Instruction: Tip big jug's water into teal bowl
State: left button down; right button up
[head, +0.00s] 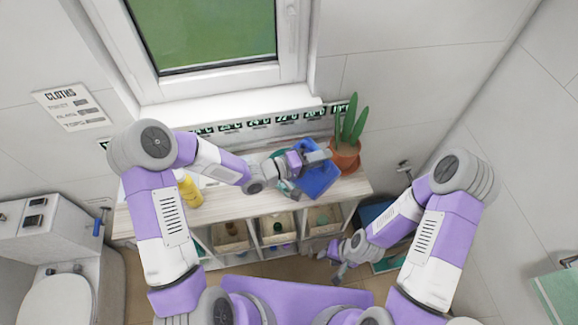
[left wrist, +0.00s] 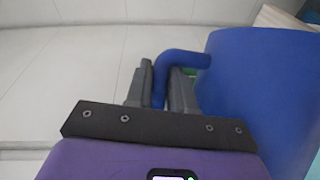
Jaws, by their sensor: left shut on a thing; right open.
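The big blue jug (head: 319,184) is over the right part of the wooden cart top, and looks tilted in the head view. My left gripper (head: 318,157) is shut on its handle. In the left wrist view the handle (left wrist: 185,58) passes between the fingers (left wrist: 163,88), with the jug body (left wrist: 255,95) to their right. The teal bowl (head: 284,186) shows only in part, just left of the jug, mostly hidden by my left gripper and the jug. I cannot see any water. My right gripper (head: 338,262) is open and empty, low in front of the cart.
A potted cactus (head: 346,150) stands just right of the jug, close to it. A yellow bottle (head: 190,190) stands at the cart's left. The wooden cart top (head: 228,208) is bare near its front edge. Open bins (head: 276,228) sit below. A window is behind.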

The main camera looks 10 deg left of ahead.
aim_at(334, 176)
pick_arm(q)
jog(key=shift+w+r, duration=0.1)
jog(key=shift+r, duration=0.05)
jog(key=s+d+f+m+b, duration=0.1)
jog(key=s+d+b, duration=0.1)
jog(key=s+d+f+m+y+b, duration=0.1)
jog(key=d+f+b, duration=0.1)
jog(key=shift+s+d+f+b, duration=0.1)
jog(key=shift+s+f+b, duration=0.15)
jog(key=shift+s+b, duration=0.15)
jog(key=shift+s+d+m, duration=0.15)
jog(key=shift+d+m, duration=0.2)
jog(key=shift+m, duration=0.05)
jog(key=shift+r, duration=0.15)
jog(key=s+d+f+m+t+y+b, duration=0.1)
jog(key=s+d+f+m+y+b, duration=0.1)
jog(key=f+b, duration=0.5)
jog(key=s+d+f+m+t+y+b, duration=0.1)
jog(key=s+d+f+m+y+b, duration=0.2)
jog(key=f+m+b, duration=0.4)
jog(key=shift+s+d+f+t+b, duration=0.45)
jog(key=shift+d+b, duration=0.85)
jog(key=shift+b, duration=1.9)
